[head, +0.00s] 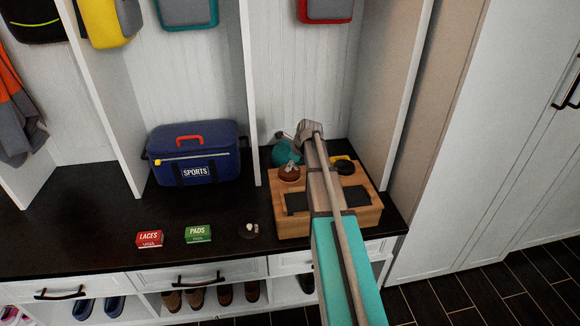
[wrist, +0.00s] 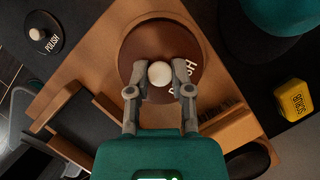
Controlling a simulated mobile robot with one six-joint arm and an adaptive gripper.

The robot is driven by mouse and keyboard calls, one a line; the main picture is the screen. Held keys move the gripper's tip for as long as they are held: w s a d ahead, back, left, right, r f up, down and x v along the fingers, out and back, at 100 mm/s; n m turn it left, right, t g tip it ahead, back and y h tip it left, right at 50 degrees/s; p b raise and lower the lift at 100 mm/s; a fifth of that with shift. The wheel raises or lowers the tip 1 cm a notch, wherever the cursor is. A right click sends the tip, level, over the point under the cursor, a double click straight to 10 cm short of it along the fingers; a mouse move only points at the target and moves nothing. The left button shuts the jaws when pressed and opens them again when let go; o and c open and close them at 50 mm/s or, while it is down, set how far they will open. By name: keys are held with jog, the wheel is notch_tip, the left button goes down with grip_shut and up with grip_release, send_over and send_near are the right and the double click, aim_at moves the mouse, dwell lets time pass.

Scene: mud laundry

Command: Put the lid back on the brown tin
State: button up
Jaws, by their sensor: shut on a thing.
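My gripper (wrist: 160,78) is shut on the round white knob (wrist: 159,73) of a brown lid (wrist: 137,45). The lid is a dark brown disc with pale lettering, partly covered by my fingers. It is over the wooden box (wrist: 85,60). In the head view the brown round shape (head: 289,175) sits at the box's left rear, with my gripper (head: 291,164) just above it. The tin's own wall cannot be told apart from the lid, so I cannot tell whether the lid rests on it or hangs above it.
A black lid marked POLISH (wrist: 45,35) lies on the dark bench, left of the box (head: 290,225). A teal rounded object (head: 287,152) is behind the box. A yellow SCRUB block (wrist: 295,100) is beyond it. LACES (head: 149,239) and PADS (head: 198,233) boxes and a blue SPORTS bag (head: 195,155) stand left.

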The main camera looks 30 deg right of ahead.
jog(key=o, duration=0.9)
jog(key=shift+o, duration=0.3)
jog(key=o, duration=0.4)
jog(key=shift+r, duration=0.1)
jog(key=shift+r+p, duration=3.45)
jog(key=shift+p, duration=0.05)
grip_shut()
